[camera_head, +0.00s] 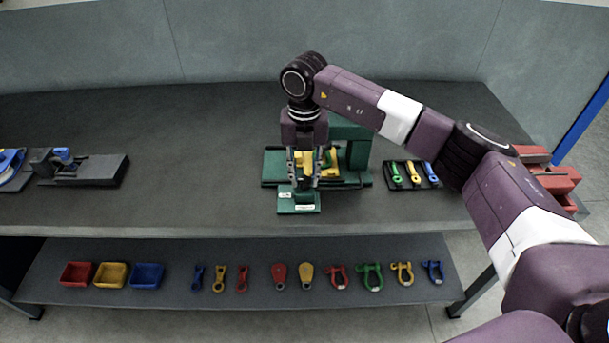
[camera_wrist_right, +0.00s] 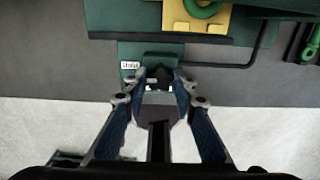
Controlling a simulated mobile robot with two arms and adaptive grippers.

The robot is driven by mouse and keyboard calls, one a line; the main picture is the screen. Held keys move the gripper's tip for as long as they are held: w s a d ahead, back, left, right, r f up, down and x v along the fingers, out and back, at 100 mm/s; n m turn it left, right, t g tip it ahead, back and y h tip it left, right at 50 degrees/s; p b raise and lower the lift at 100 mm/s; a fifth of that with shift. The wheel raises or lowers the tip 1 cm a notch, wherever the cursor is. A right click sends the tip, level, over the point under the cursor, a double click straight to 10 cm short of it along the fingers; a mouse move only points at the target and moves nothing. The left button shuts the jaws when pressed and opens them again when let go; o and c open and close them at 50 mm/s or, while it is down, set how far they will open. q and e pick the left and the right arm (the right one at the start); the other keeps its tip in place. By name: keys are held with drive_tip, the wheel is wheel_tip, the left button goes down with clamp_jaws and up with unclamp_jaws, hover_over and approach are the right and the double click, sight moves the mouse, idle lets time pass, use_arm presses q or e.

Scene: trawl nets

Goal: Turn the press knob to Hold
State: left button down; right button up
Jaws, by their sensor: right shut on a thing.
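The green press (camera_head: 352,150) stands on the workbench with a yellow plate (camera_head: 318,163) on its bed. Its front green block (camera_head: 299,205) carries small white labels; one label (camera_wrist_right: 130,65) is too blurred to read. My right gripper (camera_head: 302,183) reaches down over this block. In the right wrist view my right gripper (camera_wrist_right: 160,87) has its fingertips on either side of a dark knob (camera_wrist_right: 161,74) and is shut on it. The fingers partly hide the knob, so its setting cannot be told. My left gripper is not in view.
A dark tray (camera_head: 411,186) with green, yellow and blue pieces lies right of the press. A red fixture (camera_head: 552,179) is at the far right, a grey one (camera_head: 97,170) at the left. The bench between left fixture and press is clear. The lower shelf (camera_head: 250,299) holds bins and shackles.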

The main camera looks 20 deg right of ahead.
sight(304, 179)
drive_tip(key=shift+w+r, duration=0.1)
drive_tip(key=shift+r, duration=0.05)
drive_tip(key=o, duration=1.2)
drive_tip(key=shift+c, duration=0.2)
drive_tip(key=shift+r, duration=0.2)
wheel_tip(304, 179, up, 12)
drive_tip(key=shift+f, duration=0.25)
